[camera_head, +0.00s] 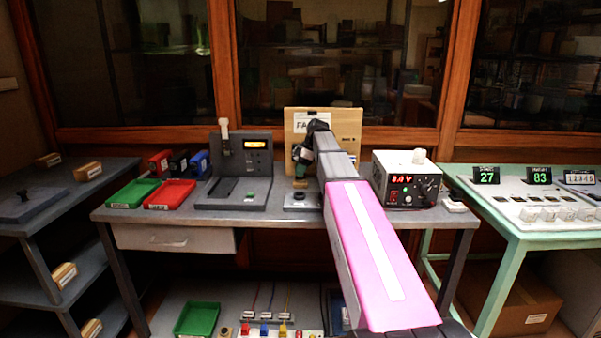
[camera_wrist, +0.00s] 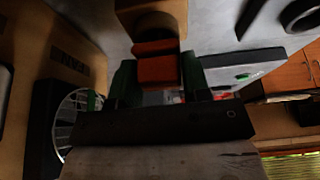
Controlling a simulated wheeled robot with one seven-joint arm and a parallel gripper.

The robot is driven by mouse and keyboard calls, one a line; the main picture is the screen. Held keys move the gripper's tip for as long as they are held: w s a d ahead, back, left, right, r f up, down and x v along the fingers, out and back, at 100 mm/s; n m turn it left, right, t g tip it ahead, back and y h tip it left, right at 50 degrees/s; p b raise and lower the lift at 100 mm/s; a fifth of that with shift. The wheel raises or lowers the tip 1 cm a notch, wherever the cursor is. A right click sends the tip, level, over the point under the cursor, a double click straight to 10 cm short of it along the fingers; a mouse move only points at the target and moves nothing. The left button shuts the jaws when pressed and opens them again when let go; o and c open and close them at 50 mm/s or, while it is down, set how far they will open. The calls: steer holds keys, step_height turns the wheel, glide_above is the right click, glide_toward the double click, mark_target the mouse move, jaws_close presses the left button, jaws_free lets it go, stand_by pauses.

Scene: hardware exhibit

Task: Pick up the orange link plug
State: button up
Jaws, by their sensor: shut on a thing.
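The orange link plug (camera_wrist: 158,70) is a small orange block in the middle of the wrist view. My gripper (camera_wrist: 158,82) has its dark green fingers on both sides of it, shut on it. A brown-orange block (camera_wrist: 150,18) adjoins the plug just above it in that view; I cannot tell whether it is part of the plug. In the head view my gripper (camera_head: 301,168) points down over a small grey box on the bench, in front of a wooden panel (camera_head: 345,122). A small tan piece shows below the fingers there.
The grey bench (camera_head: 268,213) also holds a green tray (camera_head: 133,193), a red tray (camera_head: 170,194), a dark tester with a yellow display (camera_head: 255,144) and a white power supply (camera_head: 405,172). A mint table (camera_head: 515,232) with displays stands at the right.

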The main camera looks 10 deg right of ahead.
steer(key=r, duration=0.2)
steer(key=s+r, duration=0.1)
steer(key=shift+s+a+r, duration=0.1)
steer(key=shift+a+r, duration=0.25)
steer(key=s+a+r, duration=0.6)
steer(key=s, duration=0.2)
steer(key=shift+s+r, duration=0.15)
